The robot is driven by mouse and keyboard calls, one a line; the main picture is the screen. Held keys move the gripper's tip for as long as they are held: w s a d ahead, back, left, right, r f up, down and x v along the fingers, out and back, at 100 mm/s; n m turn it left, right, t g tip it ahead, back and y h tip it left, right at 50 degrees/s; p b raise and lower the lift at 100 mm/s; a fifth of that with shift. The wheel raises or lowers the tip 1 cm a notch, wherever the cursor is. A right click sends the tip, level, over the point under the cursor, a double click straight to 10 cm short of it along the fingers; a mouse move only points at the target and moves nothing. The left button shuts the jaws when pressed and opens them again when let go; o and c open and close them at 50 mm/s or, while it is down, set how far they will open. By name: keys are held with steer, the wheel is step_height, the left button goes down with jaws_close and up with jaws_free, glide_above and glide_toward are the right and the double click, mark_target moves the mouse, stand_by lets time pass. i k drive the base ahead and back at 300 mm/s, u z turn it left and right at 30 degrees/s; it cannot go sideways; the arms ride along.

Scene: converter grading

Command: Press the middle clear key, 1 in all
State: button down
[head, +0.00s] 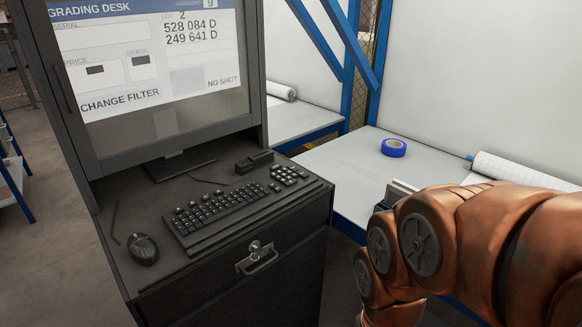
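A black keyboard (225,213) lies on the dark desk shelf, below the screen. Its main block and a separate number block (290,174) at its right end show. Several round-topped raised pieces stand along its back edge. The key legends are too small to read, so I cannot tell which key is the middle clear key. The screen (150,60) reads "GRADING DESK", "CHANGE FILTER" and "NO SHOT", with two number lines. My orange-brown arm fills the lower right, apart from the keyboard.
A black mouse (143,249) lies left of the keyboard, and a small black block (254,161) behind it. The cabinet front has a metal handle (257,258). A pale bench (345,175) at right holds blue tape (393,147) and a white roll (520,170).

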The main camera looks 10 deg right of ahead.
mark_target(293, 169)
steer(key=u, duration=0.1)
steer(key=k, duration=0.15)
steer(key=u, duration=1)
steer(key=i, duration=0.5)
steer(key=z, duration=0.05)
